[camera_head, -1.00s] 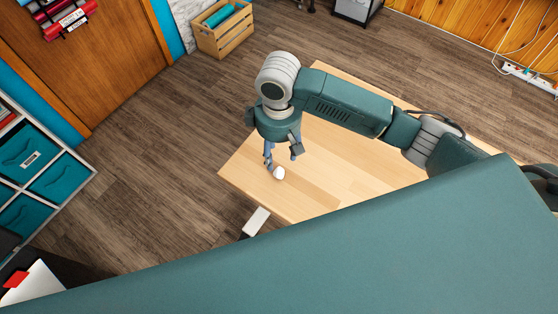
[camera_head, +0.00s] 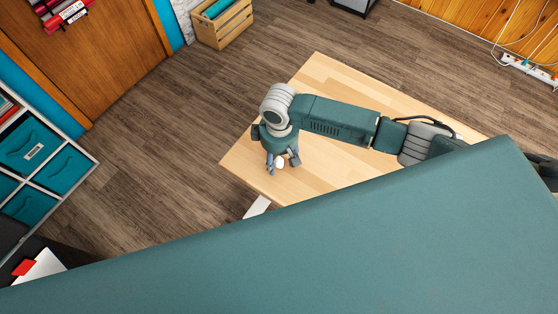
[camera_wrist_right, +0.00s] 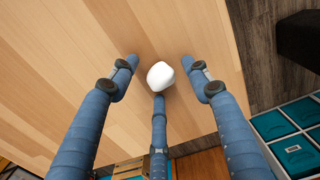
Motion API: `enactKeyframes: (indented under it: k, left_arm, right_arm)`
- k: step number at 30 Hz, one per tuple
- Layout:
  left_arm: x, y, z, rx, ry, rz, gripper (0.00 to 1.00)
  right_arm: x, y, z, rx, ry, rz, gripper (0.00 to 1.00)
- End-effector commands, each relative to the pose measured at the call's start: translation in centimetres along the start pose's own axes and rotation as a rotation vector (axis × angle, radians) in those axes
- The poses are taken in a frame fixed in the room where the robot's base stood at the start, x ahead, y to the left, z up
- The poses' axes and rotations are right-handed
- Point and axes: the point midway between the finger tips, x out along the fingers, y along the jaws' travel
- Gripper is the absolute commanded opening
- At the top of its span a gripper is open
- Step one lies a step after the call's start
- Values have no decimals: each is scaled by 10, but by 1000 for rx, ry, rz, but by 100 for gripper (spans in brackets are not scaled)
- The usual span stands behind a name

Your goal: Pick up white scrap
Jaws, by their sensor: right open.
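The white scrap (camera_wrist_right: 160,76) is a small rounded white lump on the light wooden table (camera_wrist_right: 60,70). In the head view the scrap (camera_head: 280,163) shows near the table's left corner, just under my right gripper (camera_head: 281,162). In the right wrist view my right gripper (camera_wrist_right: 160,85) is open, with blue fingers spread on both sides of the scrap and a third finger below it. The lower finger's tip is at the scrap's edge; I cannot tell whether it touches. My left gripper is not in view.
A wooden crate (camera_head: 222,26) stands on the floor at the back. A shelf with teal bins (camera_head: 28,148) is at the left. The table top (camera_head: 320,75) behind my arm is bare. My own teal body covers the lower right of the head view.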

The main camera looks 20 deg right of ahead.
Motion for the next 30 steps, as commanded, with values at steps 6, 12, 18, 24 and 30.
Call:
enactKeyframes:
  k: [6, 12, 18, 24, 30]
  left_arm:
    - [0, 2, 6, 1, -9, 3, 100]
    - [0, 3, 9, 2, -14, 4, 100]
    - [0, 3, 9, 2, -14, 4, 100]
    - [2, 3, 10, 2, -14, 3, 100]
    - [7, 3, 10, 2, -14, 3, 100]
  right_arm:
    - [0, 0, 0, 0, 0, 0, 26]
    - [0, 0, 0, 0, 0, 0, 19]
    - [-1, 0, 0, 0, 0, 0, 19]
    - [-12, 0, -1, -1, 3, -1, 19]
    - [-52, 0, -2, -2, 6, 1, 19]
